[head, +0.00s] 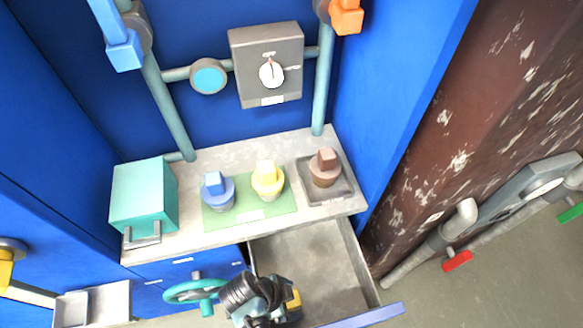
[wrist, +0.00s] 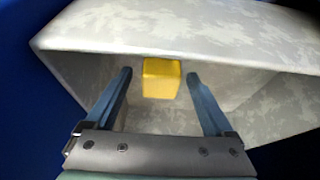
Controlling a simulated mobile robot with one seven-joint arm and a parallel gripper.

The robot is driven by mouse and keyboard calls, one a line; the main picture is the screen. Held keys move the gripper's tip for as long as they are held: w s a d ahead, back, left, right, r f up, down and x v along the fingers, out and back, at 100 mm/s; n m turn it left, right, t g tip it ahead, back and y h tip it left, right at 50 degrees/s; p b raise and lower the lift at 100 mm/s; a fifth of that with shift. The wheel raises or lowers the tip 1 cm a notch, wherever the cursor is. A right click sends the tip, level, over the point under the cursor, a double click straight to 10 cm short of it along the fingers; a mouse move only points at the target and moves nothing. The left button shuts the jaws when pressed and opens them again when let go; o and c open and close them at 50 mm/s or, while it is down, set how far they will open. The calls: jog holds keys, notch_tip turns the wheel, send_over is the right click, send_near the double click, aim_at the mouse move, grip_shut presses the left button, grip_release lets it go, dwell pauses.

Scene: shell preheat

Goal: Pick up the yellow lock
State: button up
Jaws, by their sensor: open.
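A yellow block (wrist: 161,78), which looks like the yellow lock, shows inside a grey open drawer (wrist: 225,52) in the wrist view. My gripper (wrist: 159,74) is open, with one blue finger on each side of the block and a visible gap on both sides. Nothing is held. In the head view, my gripper (head: 262,298) is over the left part of the open drawer (head: 310,262), and its fingers are hard to make out. A small yellow patch (head: 294,302) shows beside it, partly hidden. I cannot tell the block's full shape.
A worn counter (head: 230,147) behind the drawer bears a teal box (head: 143,195), a blue plug (head: 217,188), a yellow plug (head: 267,178) and a brown plug (head: 324,168). A teal valve wheel (head: 194,290) stands close to my gripper's left. The drawer's right side is empty.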

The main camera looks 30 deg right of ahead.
jog(key=shift+d+f, duration=0.15)
jog(key=shift+f, duration=0.3)
grip_shut()
jog(key=shift+r, duration=0.15)
